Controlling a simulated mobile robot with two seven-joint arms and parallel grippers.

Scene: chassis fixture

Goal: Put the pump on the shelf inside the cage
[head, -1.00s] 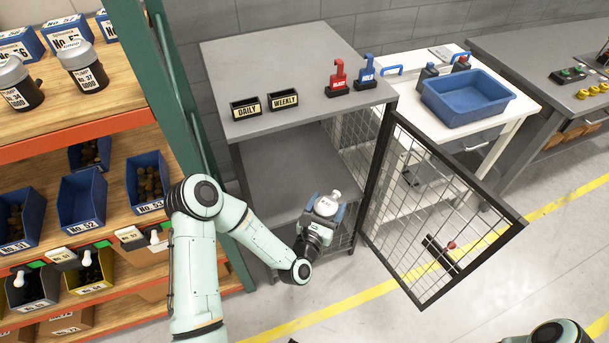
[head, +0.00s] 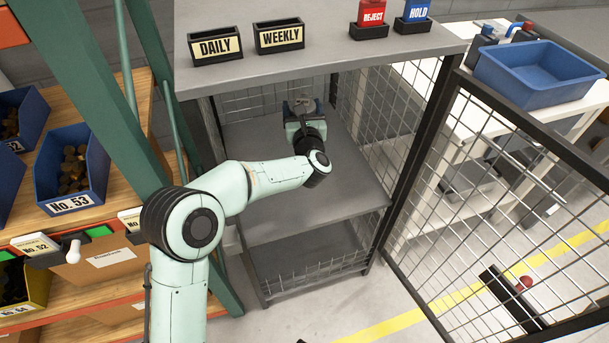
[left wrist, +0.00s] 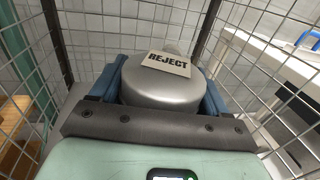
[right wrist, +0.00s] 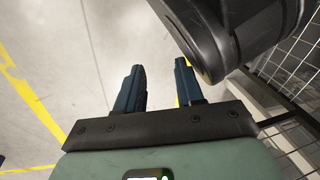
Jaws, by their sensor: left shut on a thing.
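The pump (left wrist: 160,82) is a silver rounded body with a white REJECT tag on top. My left gripper (left wrist: 158,90) is shut on it, with a blue finger on each side. In the head view my left gripper (head: 302,108) is inside the open cage, toward the back, over the grey shelf (head: 345,190); it hides most of the pump. I cannot tell whether the pump touches the shelf. The cage (head: 400,105) has mesh sides, and its door (head: 500,185) stands open to the right. My right gripper (right wrist: 158,85) is open and empty above the floor.
The cage top (head: 325,52) bears DAILY and WEEKLY trays and red REJECT and blue HOLD holders. A bin rack with a green post (head: 130,130) stands close on the left. A white table with a blue tub (head: 540,75) is at right, behind the door.

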